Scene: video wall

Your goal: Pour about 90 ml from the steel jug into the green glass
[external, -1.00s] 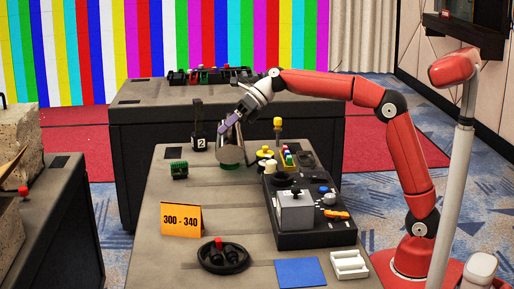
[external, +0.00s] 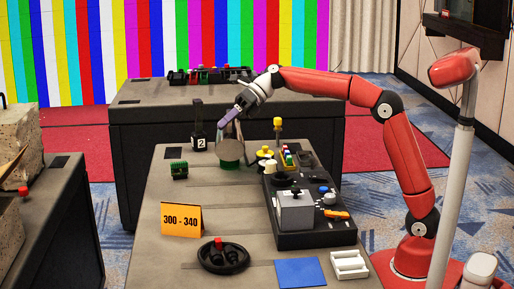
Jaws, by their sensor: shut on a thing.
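The steel jug (external: 230,149) hangs at the far part of the near table, clearly tilted, with a round grey face towards the camera. My gripper (external: 224,121), with purple on its fingers, is shut on the jug from above and behind. The green glass (external: 229,165) is mostly hidden behind and under the jug; only a green part shows at its lower edge. I cannot see the jug's mouth, any stream or the level in the glass.
A black stand marked 2 (external: 198,141) is close left of the jug, with a small green block (external: 179,170) nearby. Yellow knobs (external: 266,153) and a black control panel (external: 316,238) stand to the right. An orange 300 - 340 card (external: 181,219) stands nearer.

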